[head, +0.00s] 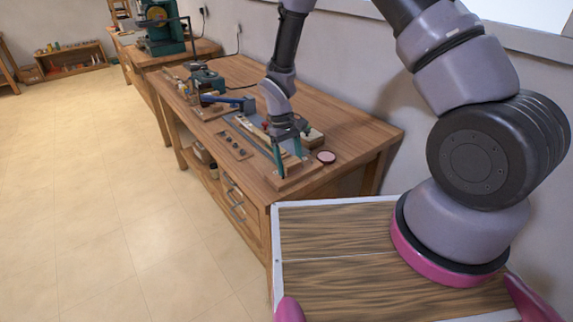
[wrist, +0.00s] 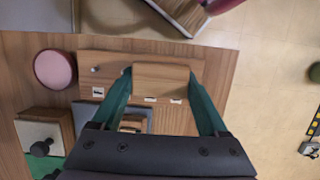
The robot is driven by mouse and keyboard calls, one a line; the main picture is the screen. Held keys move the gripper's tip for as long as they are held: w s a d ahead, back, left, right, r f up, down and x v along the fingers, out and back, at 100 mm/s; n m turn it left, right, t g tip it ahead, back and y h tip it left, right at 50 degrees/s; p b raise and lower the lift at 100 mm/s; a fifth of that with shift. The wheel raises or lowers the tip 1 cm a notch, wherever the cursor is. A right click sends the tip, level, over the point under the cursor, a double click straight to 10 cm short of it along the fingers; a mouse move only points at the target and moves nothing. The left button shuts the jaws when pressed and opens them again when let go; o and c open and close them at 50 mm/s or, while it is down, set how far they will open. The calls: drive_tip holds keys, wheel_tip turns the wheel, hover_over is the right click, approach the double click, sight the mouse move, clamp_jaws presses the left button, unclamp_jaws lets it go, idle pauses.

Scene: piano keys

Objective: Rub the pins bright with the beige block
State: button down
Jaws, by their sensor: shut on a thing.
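My gripper (head: 288,166) is over the near end of the workbench, pointing down, with its green fingers on both sides of a beige wooden block. In the wrist view my gripper (wrist: 163,80) is shut on the beige block (wrist: 162,74). The block is over a wooden board (wrist: 108,62) with small white labels. One small pale pin (wrist: 95,69) stands on the board to the left of the block. Any pins under the block are hidden, and I cannot tell whether the block touches them.
A round pink-topped thing (head: 326,157) stands on the workbench (head: 345,122) right of my gripper. A small wooden strip with dark spots (head: 235,146) lies to the left. A blue-handled tool (head: 228,101) and green machines are farther back. The floor at left is clear.

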drive_tip(key=shift+w+d+f, duration=0.1)
drive_tip(key=shift+w+d, duration=0.55)
drive_tip(key=shift+d, duration=0.4)
drive_tip(key=shift+w+d+f, duration=0.1)
drive_tip(key=shift+w+d, duration=0.55)
drive_tip(key=shift+d, duration=0.35)
drive_tip(key=shift+w+d, duration=0.65)
drive_tip(key=shift+d, duration=0.4)
wheel_tip(320, 180, up, 7)
drive_tip(key=w+d+r+m, duration=0.2)
drive_tip(key=d+m, duration=0.1)
drive_tip(key=d, duration=0.5)
drive_tip(key=w+d+r+m+y, duration=0.1)
drive_tip(key=w+d+m, duration=0.2)
drive_tip(key=d, duration=0.5)
drive_tip(key=shift+w+r+m+y, duration=0.2)
drive_tip(key=shift+r+m+y, duration=0.1)
drive_tip(key=shift+r, duration=0.05)
drive_tip(key=shift+d, duration=0.15)
